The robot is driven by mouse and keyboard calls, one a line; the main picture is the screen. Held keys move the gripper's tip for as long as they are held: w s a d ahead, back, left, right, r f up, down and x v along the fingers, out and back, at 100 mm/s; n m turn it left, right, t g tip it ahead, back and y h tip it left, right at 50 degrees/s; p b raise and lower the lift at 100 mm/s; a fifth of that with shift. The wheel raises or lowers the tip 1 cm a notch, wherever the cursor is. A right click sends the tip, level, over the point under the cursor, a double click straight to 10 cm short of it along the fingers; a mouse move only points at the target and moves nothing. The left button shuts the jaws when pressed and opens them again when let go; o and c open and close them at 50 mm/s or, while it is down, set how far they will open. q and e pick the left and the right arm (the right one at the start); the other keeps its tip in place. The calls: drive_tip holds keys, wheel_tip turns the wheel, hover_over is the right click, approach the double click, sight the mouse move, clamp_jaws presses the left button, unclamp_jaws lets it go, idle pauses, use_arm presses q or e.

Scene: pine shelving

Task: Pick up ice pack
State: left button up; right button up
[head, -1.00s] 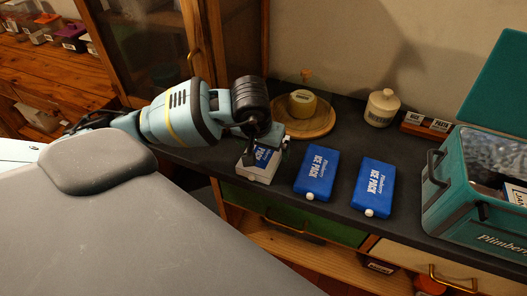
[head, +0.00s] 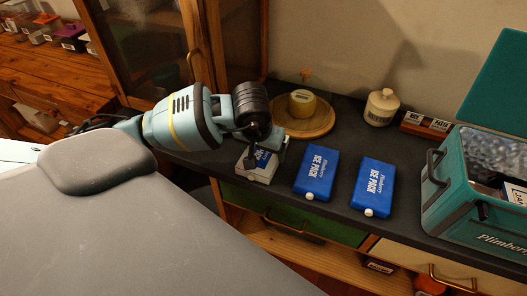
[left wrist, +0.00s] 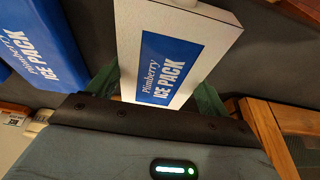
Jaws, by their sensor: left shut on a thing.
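A white ice pack with a blue label (head: 262,172) is at the left end of a row of ice packs at the dark counter's front edge. My left gripper (head: 262,152) is shut on it from above; its fingers hide part of the pack. In the left wrist view the white ice pack (left wrist: 205,25) sits between the two green fingers of my left gripper (left wrist: 157,92). I cannot tell whether it is clear of the counter. Two blue ice packs, one in the middle (head: 316,174) and one at right (head: 373,187), lie flat beside it. My right gripper is out of view.
A teal cooler (head: 455,207) with its lid open stands at the right, with things inside. Behind are a round wooden tray (head: 318,127) with a yellowish container, a cream jar (head: 381,108) and small labelled boxes (head: 427,126). A glass-door cabinet stands at the left.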

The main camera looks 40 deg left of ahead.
sight(262, 155)
use_arm(q)
drive_tip(key=shift+r, duration=0.2)
drive_tip(key=shift+r, duration=0.25)
drive_tip(key=v, duration=0.2)
drive_tip(key=shift+s+d+r, duration=0.1)
drive_tip(key=shift+d+r, duration=0.05)
drive_tip(key=shift+r, duration=0.25)
drive_tip(key=s+d, duration=0.3)
drive_tip(key=s, duration=0.4)
drive_tip(key=s+d+r+p, duration=0.1)
drive_tip(key=s+d, duration=0.1)
drive_tip(key=s, duration=0.5)
drive_tip(key=shift+d+r, duration=0.2)
drive_tip(key=shift+d, duration=0.2)
drive_tip(key=shift+w, duration=0.1)
